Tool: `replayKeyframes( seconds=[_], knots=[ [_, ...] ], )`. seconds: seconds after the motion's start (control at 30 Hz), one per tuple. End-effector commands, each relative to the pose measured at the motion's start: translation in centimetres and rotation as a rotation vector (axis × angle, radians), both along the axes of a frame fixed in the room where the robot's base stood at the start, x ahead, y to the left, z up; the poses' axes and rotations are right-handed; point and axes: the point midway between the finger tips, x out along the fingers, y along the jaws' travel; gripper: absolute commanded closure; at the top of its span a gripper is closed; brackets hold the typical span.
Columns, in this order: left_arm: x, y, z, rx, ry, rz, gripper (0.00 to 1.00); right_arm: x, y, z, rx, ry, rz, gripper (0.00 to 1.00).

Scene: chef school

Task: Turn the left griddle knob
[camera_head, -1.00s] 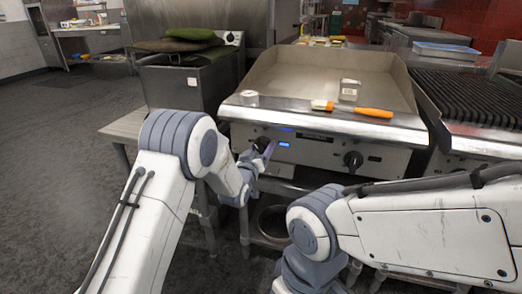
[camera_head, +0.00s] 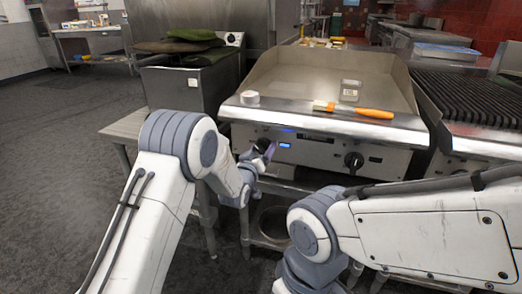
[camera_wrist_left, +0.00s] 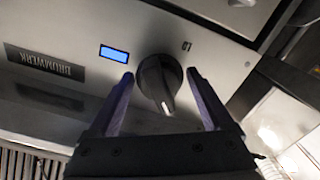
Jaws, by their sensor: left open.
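The griddle (camera_head: 325,85) is a steel cooktop with a front panel that carries two black knobs. The left griddle knob (camera_head: 262,145) is partly hidden behind my left gripper (camera_head: 262,156) in the head view. In the left wrist view the knob (camera_wrist_left: 158,82) is round and black with a pale pointer mark. It sits between the two open fingers of my left gripper (camera_wrist_left: 162,88), with visible gaps on both sides. The right knob (camera_head: 354,160) is clear of both arms. My right arm crosses the lower right of the head view; its gripper does not show.
An orange-handled brush (camera_head: 360,111), a white round item (camera_head: 249,98) and a small metal container (camera_head: 350,90) are on the griddle. A blue-lit display (camera_wrist_left: 114,54) is beside the left knob. A ribbed grill (camera_head: 470,97) stands to the right. Open floor (camera_head: 60,130) lies to the left.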

Motion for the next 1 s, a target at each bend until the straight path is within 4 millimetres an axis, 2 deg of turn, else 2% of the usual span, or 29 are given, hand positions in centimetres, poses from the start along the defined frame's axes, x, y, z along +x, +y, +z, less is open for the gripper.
replayKeyframes(
  seconds=[0.17,0.63,0.8,1.0],
  knots=[
    [-1.0,0.3,0.0,0.001,0.002,-0.001,0.16,0.0,0.0,0.2,0.0,0.0,0.0,0.5],
    [-8.6,2.8,0.0,0.001,0.002,0.0,0.16,0.0,0.0,1.1,0.0,0.0,0.0,0.5],
    [-9.8,3.2,0.0,0.0,0.0,0.001,0.16,0.0,0.0,1.1,0.0,0.0,0.0,0.5],
    [-10.0,3.3,0.0,0.0,-0.001,0.0,0.16,0.0,0.0,1.1,0.0,0.0,0.0,0.5]
  ],
)
